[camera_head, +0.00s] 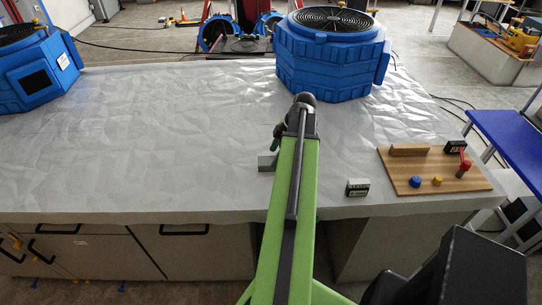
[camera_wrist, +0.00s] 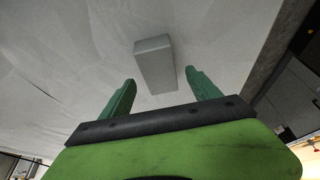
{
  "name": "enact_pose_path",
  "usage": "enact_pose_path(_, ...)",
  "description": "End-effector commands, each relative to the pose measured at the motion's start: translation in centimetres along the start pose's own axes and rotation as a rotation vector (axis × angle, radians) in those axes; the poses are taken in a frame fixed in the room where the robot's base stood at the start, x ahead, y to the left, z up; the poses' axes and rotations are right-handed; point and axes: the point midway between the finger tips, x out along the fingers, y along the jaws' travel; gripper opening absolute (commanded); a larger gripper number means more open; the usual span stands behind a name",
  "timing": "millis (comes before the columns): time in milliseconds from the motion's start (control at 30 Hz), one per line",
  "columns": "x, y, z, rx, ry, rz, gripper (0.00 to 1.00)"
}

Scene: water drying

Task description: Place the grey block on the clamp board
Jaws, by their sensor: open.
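The grey block (camera_wrist: 154,65) lies on the sheet-covered table in the wrist view, just beyond and between my fingertips. My gripper (camera_wrist: 160,80) has its two green fingers spread apart, with nothing held. In the head view the grey block (camera_head: 266,163) shows partly, left of my green arm, which hides the rest of it. My gripper is mostly hidden behind the arm there. The clamp board (camera_head: 400,174) is a wooden board at the right front of the table. It carries a wooden bar, a blue knob, a yellow knob and a red-handled clamp.
A small black-and-white box (camera_head: 357,187) stands left of the clamp board. A blue fan unit (camera_head: 330,65) stands at the back, and another blue fan unit (camera_head: 38,72) at the far left. The left and middle of the table (camera_head: 150,140) are clear.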

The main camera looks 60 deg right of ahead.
Motion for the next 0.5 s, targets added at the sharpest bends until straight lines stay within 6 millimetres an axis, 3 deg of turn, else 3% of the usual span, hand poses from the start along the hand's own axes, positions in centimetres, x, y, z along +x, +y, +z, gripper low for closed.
enact_pose_path(33, -2.4, 0.1, -0.5, 0.001, 0.0, 0.001, 0.71)
enact_pose_path(200, -6.5, 0.1, -0.4, 0.001, 0.0, 0.001, 0.71)
enact_pose_path(333, -8.0, 0.1, -0.2, 0.001, 0.0, 0.001, 0.71)
enact_pose_path(500, -8.1, 0.0, 0.0, 0.0, 0.0, 0.001, 0.71)
